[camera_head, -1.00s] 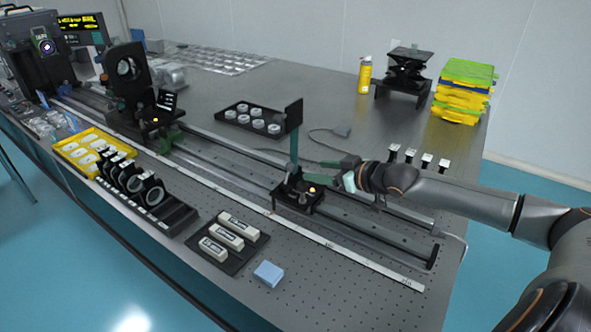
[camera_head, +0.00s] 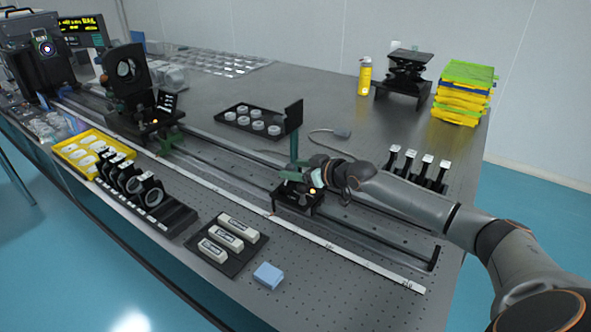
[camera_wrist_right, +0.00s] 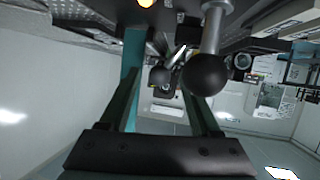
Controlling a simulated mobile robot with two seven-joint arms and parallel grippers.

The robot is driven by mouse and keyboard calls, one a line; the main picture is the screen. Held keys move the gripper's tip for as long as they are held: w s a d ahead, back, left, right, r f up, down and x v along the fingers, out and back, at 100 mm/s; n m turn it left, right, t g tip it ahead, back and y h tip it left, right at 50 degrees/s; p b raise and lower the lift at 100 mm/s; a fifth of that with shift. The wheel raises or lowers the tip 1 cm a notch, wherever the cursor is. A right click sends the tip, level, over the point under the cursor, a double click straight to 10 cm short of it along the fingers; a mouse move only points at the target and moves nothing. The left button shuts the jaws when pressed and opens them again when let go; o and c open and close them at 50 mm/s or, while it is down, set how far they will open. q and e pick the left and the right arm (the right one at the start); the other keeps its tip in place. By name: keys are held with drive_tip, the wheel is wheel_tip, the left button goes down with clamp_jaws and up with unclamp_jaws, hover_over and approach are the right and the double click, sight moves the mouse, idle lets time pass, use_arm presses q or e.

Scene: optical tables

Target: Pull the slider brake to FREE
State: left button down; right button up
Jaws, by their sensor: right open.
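The near slider (camera_head: 289,204) is a small black carriage on the long rail, with a teal upright post (camera_head: 294,147) and a glowing orange spot (camera_head: 312,191). My right gripper (camera_head: 296,178) is right above the slider, beside the post. In the right wrist view, its two dark green fingers (camera_wrist_right: 163,80) are apart. A black ball knob (camera_wrist_right: 207,75) on a metal rod (camera_wrist_right: 212,30) shows by the right fingertip; I cannot tell whether they touch. The teal post (camera_wrist_right: 132,55) is by the left finger. No FREE label is readable. My left gripper is not in view.
A black lens mount (camera_head: 126,72) stands farther left on the rail. A tray of round parts (camera_head: 238,119) lies behind the rail, and several small upright holders (camera_head: 426,163) stand at right. In front are a black block tray (camera_head: 238,262) and a blue block (camera_head: 268,275).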

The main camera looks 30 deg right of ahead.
clamp_jaws()
idle(0.5)
